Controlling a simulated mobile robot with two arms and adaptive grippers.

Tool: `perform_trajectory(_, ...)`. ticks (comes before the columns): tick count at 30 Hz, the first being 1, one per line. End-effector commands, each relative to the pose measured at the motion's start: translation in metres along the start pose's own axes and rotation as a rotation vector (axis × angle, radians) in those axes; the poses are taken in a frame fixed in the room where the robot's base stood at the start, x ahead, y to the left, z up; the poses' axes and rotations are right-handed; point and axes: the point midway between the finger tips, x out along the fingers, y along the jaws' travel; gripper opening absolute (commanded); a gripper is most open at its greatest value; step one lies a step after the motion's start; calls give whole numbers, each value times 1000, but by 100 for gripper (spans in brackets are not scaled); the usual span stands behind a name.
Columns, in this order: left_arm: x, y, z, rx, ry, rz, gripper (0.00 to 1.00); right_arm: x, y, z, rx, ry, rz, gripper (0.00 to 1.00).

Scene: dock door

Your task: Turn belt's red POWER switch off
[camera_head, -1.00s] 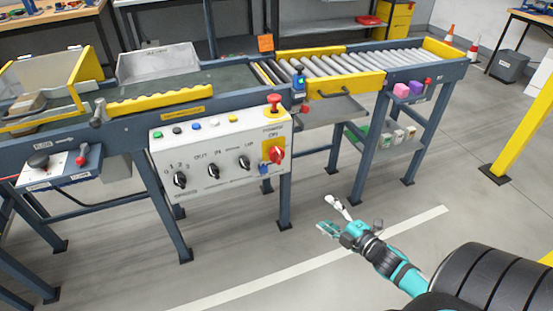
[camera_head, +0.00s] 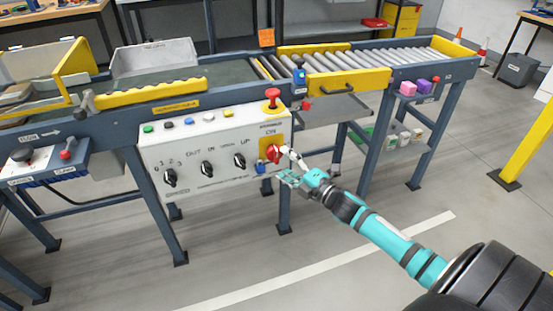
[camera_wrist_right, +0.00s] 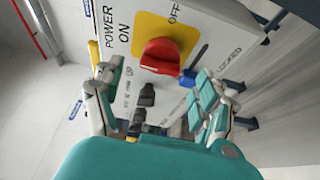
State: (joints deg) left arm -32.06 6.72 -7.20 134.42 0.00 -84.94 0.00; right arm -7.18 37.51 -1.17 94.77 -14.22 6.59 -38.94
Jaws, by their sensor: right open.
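The red POWER switch (camera_head: 273,153) is a rotary knob on a yellow plate at the right end of the white control panel (camera_head: 220,170). In the right wrist view the red knob (camera_wrist_right: 161,56) lies across its yellow plate (camera_wrist_right: 165,30), with "ON" printed to its left and "OFF" at its upper right. My right gripper (camera_head: 286,165) is just right of the knob in the head view. In the wrist view its open fingers (camera_wrist_right: 158,95) are on either side below the knob, apart from it, with nothing between them. My left gripper is not in view.
A red mushroom button (camera_head: 272,94) stands on the panel's top above the switch. A blue padlock-like piece (camera_wrist_right: 187,77) hangs beside the knob. Black selector knobs (camera_head: 240,161) lie to the left. A roller conveyor (camera_head: 380,58) runs behind. The floor in front is clear.

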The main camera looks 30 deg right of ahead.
Motion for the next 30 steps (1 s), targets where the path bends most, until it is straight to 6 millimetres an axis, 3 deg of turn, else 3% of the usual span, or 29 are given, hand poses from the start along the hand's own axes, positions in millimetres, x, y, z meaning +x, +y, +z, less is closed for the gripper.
perform_trajectory(3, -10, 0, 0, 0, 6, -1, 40, 21, 0, 0, -1, 0, 3, 73)
perform_trajectory(9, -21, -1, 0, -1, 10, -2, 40, 40, 0, 0, 1, 0, 0, 73)
perform_trajectory(20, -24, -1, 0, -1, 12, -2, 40, 44, 0, 0, 1, 0, -1, 73)
perform_trajectory(30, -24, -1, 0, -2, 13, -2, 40, 44, 0, 0, 1, 0, -1, 30)
